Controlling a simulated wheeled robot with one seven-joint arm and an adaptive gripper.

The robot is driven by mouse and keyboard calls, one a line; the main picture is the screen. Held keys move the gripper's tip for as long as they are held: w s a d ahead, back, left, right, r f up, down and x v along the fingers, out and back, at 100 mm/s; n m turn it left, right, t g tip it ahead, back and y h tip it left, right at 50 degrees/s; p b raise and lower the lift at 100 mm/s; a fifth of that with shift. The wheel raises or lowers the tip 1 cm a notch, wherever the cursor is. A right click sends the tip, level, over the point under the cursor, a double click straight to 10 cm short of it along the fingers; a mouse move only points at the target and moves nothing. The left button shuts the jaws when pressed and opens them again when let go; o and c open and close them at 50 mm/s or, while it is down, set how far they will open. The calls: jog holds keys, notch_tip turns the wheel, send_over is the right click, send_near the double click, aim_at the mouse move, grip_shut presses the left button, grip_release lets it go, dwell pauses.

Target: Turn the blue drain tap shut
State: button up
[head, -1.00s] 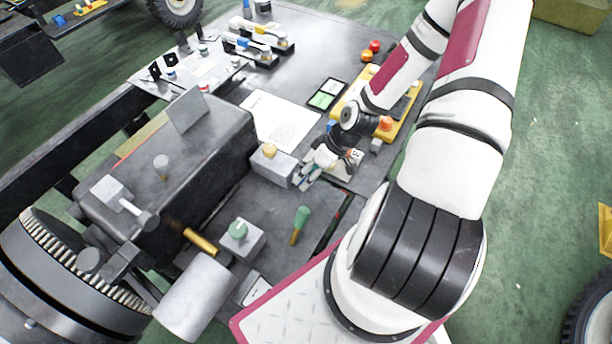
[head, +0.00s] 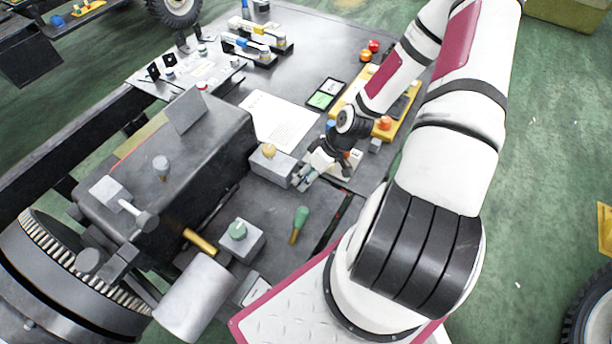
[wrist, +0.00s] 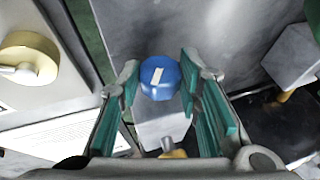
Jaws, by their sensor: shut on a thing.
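The blue drain tap (wrist: 160,82) is a round blue knob with a white mark on top, in the upper middle of the wrist view. The mark slants from lower left to upper right. My gripper (wrist: 160,76) has its teal-padded fingers on either side of the knob, shut on it. In the head view my gripper (head: 306,178) is low over the dark deck, beside a grey block with a yellow knob (head: 269,151). The tap cannot be made out there behind the fingers.
A yellow panel with red-orange buttons (head: 383,128) lies just behind my wrist. A white sheet (head: 280,122) lies flat on the deck.

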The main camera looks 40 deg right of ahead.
jog(key=y, duration=0.2)
jog(key=g+y, duration=0.1)
jog(key=shift+w+d+f+m+b, duration=0.15)
jog(key=shift+d+f+m+b, duration=0.1)
jog(key=shift+m+b, duration=0.15)
jog(key=shift+d+g+y+b, duration=0.1)
jog(key=shift+g+y+b, duration=0.3)
jog(key=shift+y, duration=0.7)
jog(key=o, duration=1.1)
jog(key=shift+o, duration=0.2)
jog(key=v, duration=0.8)
